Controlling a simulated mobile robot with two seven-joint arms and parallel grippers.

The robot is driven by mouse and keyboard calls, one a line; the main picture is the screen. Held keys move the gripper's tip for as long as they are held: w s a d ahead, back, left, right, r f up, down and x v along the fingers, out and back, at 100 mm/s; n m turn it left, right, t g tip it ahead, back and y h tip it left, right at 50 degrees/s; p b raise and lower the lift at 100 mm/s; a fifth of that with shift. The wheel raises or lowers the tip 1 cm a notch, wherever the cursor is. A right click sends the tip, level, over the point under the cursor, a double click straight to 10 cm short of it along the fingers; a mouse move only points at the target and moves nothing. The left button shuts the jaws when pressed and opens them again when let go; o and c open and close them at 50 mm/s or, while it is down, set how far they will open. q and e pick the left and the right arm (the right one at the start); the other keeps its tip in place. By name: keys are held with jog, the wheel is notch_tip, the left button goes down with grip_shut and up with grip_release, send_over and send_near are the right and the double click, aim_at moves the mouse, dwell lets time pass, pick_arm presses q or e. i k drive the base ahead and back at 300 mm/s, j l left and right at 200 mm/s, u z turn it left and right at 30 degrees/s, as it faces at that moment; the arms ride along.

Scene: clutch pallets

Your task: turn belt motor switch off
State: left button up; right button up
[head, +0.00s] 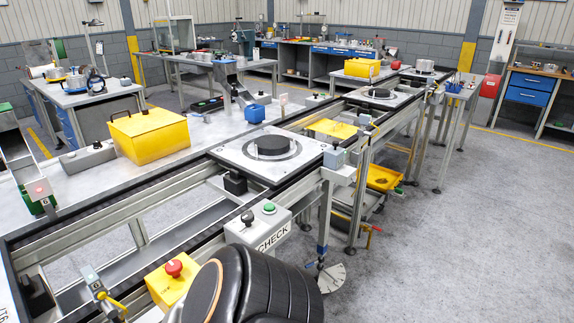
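No part is labelled as the belt motor switch, so I cannot tell which control it is. A grey control box (245,235) marked CHECK hangs at the front of the conveyor (140,205), with a black knob (247,217) and a green button (269,207). Lower left, a yellow box (160,290) carries a red mushroom button (173,268). Left of it is a grey device with a yellow lever (112,301). A grey box with a small knob (88,159) lies on the bench. Neither gripper shows.
A black ribbed rounded body (275,285) fills the bottom middle, close to the CHECK box. A pallet with a black disc (272,146) sits on the conveyor. A yellow case (150,135) stands behind it. The floor (450,240) at right is clear.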

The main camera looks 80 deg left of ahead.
aim_at(173, 268)
jog(key=u, duration=0.95)
jog(key=j+u, duration=0.1)
jog(key=u, duration=0.85)
jog(key=j+u, duration=0.1)
jog(key=u, duration=1.35)
jog(key=k+u, duration=0.2)
jog(key=i+j, duration=0.05)
